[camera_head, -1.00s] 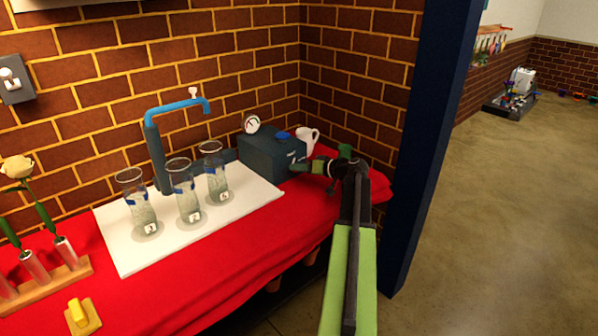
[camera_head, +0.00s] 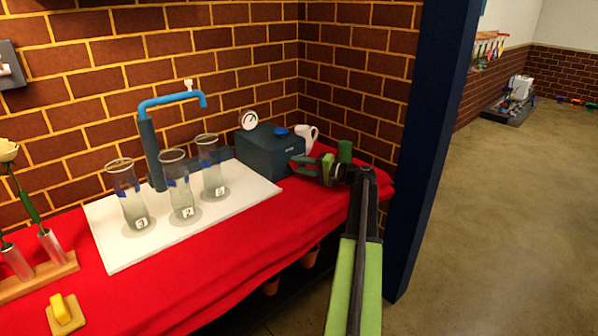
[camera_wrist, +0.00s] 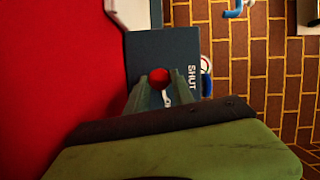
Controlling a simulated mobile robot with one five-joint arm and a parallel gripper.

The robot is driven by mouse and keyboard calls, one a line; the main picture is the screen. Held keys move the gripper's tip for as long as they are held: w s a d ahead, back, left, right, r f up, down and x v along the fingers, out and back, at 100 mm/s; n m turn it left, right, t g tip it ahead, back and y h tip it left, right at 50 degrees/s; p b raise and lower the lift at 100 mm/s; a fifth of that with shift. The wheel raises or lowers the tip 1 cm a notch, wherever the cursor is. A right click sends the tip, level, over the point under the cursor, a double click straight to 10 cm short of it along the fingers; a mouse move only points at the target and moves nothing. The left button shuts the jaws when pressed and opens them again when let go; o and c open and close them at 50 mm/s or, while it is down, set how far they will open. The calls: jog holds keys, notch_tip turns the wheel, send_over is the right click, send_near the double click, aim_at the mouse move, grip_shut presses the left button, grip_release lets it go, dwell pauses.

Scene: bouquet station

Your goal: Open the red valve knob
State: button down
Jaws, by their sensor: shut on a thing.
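The red valve knob (camera_wrist: 160,76) sits on the face of the dark blue-grey box (camera_wrist: 160,52) in the wrist view, beside the printed word SHUT. My gripper (camera_wrist: 159,88) has its green fingers shut on the knob, one on each side. In the head view, my gripper (camera_head: 302,166) reaches in from the right to the right face of the box (camera_head: 270,152). The knob is hidden there. How far the knob is turned cannot be told.
A round gauge (camera_head: 249,120) and blue cap (camera_head: 281,131) top the box. A white jug (camera_head: 307,137) stands behind it. A dark blue post (camera_head: 432,140) is close right of my arm.

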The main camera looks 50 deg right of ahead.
jog(key=shift+f+m+t+b, duration=0.15)
jog(key=shift+m+t+b, duration=0.15)
jog(key=shift+m+b, duration=0.4)
jog(key=c, duration=1.1)
grip_release()
jog(key=v, duration=1.7)
jog(key=shift+s+d, duration=0.15)
jog(key=shift+d, duration=0.1)
jog(key=shift+f, duration=0.1)
